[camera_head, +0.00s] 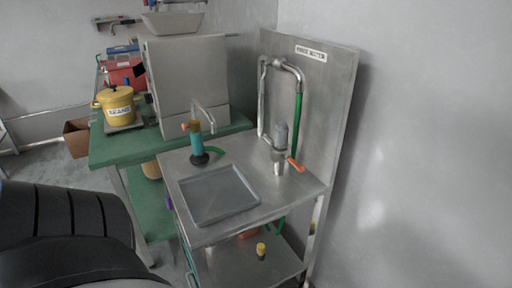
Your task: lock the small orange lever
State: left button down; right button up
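An orange lever (295,164) sticks out to the lower right from the grey upright fitting (280,140) on the steel counter. A smaller orange piece (185,126) shows at the left of the teal-and-brown hand grinder (196,142). I cannot tell from this view which one is the small lever, or whether either is locked. The grinder stands upright on a dark round base behind the tray, with a bent metal crank rising above it. Neither of my grippers is in view. A large black ribbed shape, which may be part of my arm, covers the lower left.
A grey square tray (184,194) lies on the steel counter (285,205). A tall steel panel (335,105) with pipes and a green hose stands behind. A yellow pot (117,103) and a big grey box (180,80) stand on the green table (108,152). The counter's front right is clear.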

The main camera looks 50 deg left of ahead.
aim_at(300, 169)
jog(key=z, duration=0.35)
jog(key=k, duration=0.2)
jog(key=u, duration=1.45)
